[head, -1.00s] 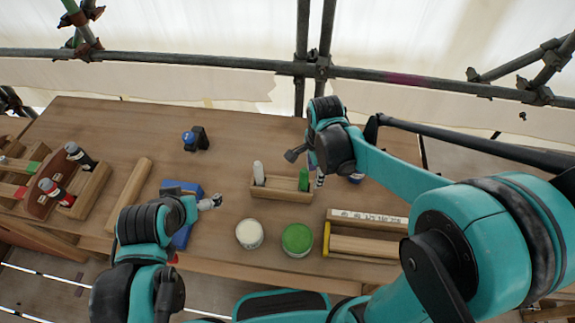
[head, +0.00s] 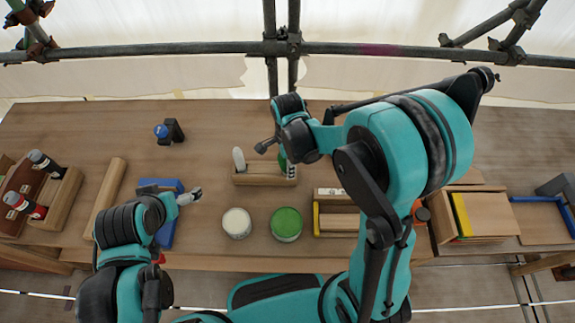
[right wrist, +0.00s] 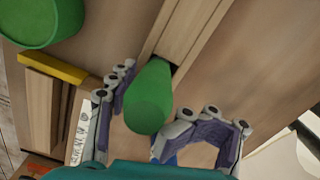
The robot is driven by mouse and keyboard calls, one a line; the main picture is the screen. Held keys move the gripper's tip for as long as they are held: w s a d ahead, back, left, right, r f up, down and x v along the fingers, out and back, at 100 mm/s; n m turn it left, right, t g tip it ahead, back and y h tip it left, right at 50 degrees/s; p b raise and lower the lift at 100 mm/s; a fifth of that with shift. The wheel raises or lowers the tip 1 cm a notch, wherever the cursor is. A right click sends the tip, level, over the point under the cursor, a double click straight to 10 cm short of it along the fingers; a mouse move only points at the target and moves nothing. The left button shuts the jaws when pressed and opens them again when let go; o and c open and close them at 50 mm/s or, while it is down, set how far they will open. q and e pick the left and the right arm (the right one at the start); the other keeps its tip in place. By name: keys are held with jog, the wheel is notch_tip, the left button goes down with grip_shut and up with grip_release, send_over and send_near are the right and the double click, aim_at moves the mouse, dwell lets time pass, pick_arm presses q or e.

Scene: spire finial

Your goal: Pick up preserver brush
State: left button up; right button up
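A green handle (right wrist: 150,97), which appears to be the preserver brush, stands in a narrow wooden holder (head: 258,179). In the head view the handle (head: 282,160) is partly hidden by my right arm. In the right wrist view my right gripper (right wrist: 160,98) is open, with its fingers on either side of the handle and visible room on its right. I cannot tell whether a finger touches it. A white handle (head: 239,160) stands at the left of the same holder. My left gripper (head: 190,196) is over a blue object (head: 165,232); its fingers are too small to read.
A white-topped can (head: 237,222) and a green-topped can (head: 287,223) stand in front of the holder. A wooden box with a yellow end (head: 316,218) is to their right. A blue-and-black item (head: 171,131) stands at the back left. The table's back middle is clear.

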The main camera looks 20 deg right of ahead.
grip_shut()
jog(key=shift+s+r, duration=0.1)
jog(key=shift+s, duration=0.05)
jog(key=shift+r, duration=0.25)
jog(key=r+p, duration=0.1)
jog(key=r, duration=0.3)
jog(key=r+p, duration=0.2)
jog(key=r, duration=0.2)
jog(key=shift+w+r, duration=0.2)
jog(key=shift+r, duration=0.15)
jog(key=shift+s+r, duration=0.1)
jog(key=shift+r, duration=0.3)
